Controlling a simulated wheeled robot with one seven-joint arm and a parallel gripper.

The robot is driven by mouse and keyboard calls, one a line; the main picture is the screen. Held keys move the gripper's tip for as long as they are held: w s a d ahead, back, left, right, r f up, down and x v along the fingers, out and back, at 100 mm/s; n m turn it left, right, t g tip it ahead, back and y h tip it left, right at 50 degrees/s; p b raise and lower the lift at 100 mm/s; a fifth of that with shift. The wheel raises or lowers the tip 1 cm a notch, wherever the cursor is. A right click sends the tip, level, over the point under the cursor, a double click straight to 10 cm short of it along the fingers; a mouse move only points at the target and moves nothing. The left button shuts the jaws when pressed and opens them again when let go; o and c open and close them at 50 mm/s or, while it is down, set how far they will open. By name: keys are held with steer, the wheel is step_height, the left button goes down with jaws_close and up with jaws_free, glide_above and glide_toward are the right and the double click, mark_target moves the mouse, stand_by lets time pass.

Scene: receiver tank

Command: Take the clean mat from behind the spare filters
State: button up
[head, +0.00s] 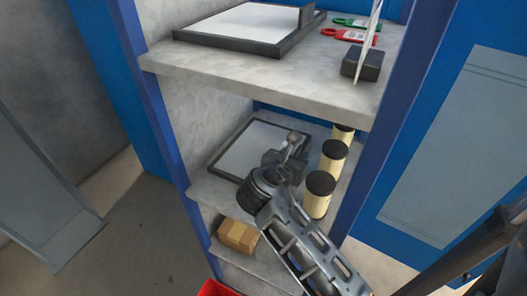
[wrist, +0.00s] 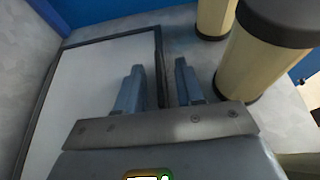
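A flat white mat with a dark border (head: 252,150) lies on the middle shelf; it also shows in the wrist view (wrist: 85,85). Spare filters, cream cylinders with black caps (head: 318,196), stand in a row to its right; two show in the wrist view (wrist: 258,68). My gripper (head: 291,146) is over the right part of the mat, left of the filters. In the wrist view its two fingers (wrist: 161,82) are apart, with the mat's right border between them in the picture. I see nothing held. Whether the fingers touch the mat I cannot tell. My wrist hides the mat's near right corner.
The upper shelf (head: 250,80) overhangs the far part, bearing another dark-framed white mat (head: 245,25), red and green tags (head: 347,36) and a dark block with a card (head: 362,65). Blue posts bound the shelves. A cardboard box (head: 238,235) sits below, near a red bin (head: 215,289).

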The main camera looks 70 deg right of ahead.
steer(key=shift+c, duration=0.5)
jaws_close()
steer(key=shift+a+r, duration=0.15)
steer(key=shift+r, duration=0.05)
